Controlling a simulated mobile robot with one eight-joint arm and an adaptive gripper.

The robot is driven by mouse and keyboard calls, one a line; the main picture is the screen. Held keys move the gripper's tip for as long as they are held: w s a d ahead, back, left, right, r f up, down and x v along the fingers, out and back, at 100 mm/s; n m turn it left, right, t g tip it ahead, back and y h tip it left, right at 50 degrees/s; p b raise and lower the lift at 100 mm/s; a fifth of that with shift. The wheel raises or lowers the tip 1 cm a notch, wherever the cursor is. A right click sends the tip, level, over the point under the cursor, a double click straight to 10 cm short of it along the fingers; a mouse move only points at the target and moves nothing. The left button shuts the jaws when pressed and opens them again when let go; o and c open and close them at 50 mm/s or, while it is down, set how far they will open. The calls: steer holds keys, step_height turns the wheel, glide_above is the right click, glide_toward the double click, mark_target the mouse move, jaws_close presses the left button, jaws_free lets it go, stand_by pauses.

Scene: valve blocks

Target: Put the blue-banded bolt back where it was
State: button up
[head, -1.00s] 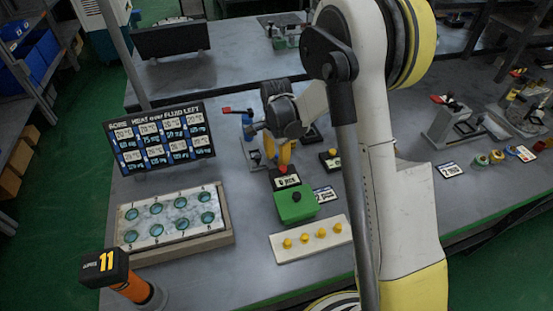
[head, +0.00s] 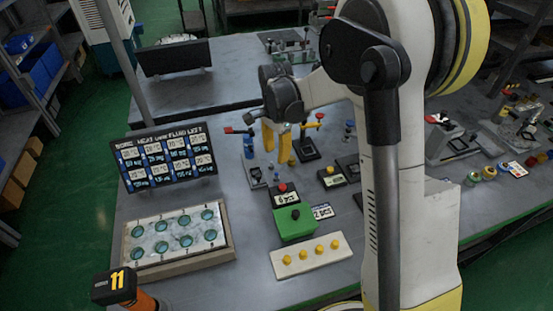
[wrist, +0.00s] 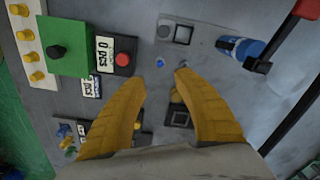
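My gripper (wrist: 162,75) is open in the wrist view, its two yellow fingers spread above the grey bench with nothing between them that I can see held. In the head view my gripper (head: 277,130) hangs over the bench behind the green box. A small blue piece (wrist: 160,62) shows just past the fingertips in the wrist view, with a small dark grey piece (wrist: 182,63) beside it. The blue piece may be the blue-banded bolt, but it is too small to be sure. No band is readable on it.
A green box (head: 295,223) with a red-button counter (head: 285,195) stands in front. A blue cylinder tool with a red lever (head: 248,148) stands left of my gripper. A hole plate (head: 215,252), a yellow-knob strip (head: 285,270) and a display board (head: 125,175) are nearby.

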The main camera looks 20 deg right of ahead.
steer(key=s+r+n+t, duration=0.3)
steer(key=s+r+n, duration=0.3)
steer(key=s+r, duration=0.55)
steer(key=s+r+n+t, duration=0.3)
steer(key=s+n, duration=0.4)
steer(key=s, duration=0.4)
steer(key=shift+s+r+n+t, duration=0.25)
steer(key=shift+n+t, duration=0.15)
steer(key=shift+t, duration=0.2)
